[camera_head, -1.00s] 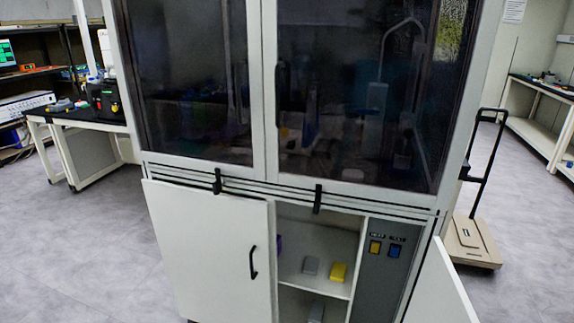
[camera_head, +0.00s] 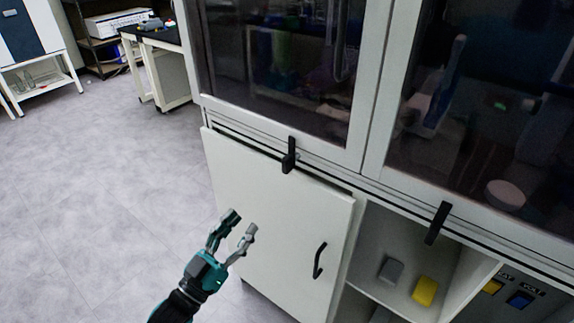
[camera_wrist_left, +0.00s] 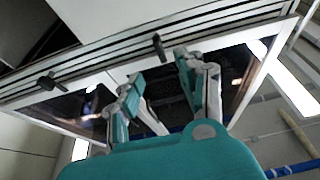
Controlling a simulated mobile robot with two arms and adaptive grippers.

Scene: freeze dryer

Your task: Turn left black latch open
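The left black latch (camera_head: 289,155) sits on the rail below the left glass door, pointing roughly up and down. A second black latch (camera_head: 437,222) sits on the same rail to the right. My left gripper (camera_head: 241,222) is open and empty, below and left of the left latch and clear of it, in front of the white lower door. In the left wrist view its spread fingers (camera_wrist_left: 158,68) point towards the rail, where two black latches show, one (camera_wrist_left: 158,46) near the fingertips in the picture and one (camera_wrist_left: 48,82) farther left. My right gripper is not in view.
The white lower door (camera_head: 275,225) has a black handle (camera_head: 319,261). To its right, an open compartment holds a grey block (camera_head: 391,270) and a yellow block (camera_head: 425,291). The floor (camera_head: 100,190) left of the cabinet is clear. A bench (camera_head: 160,65) stands behind.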

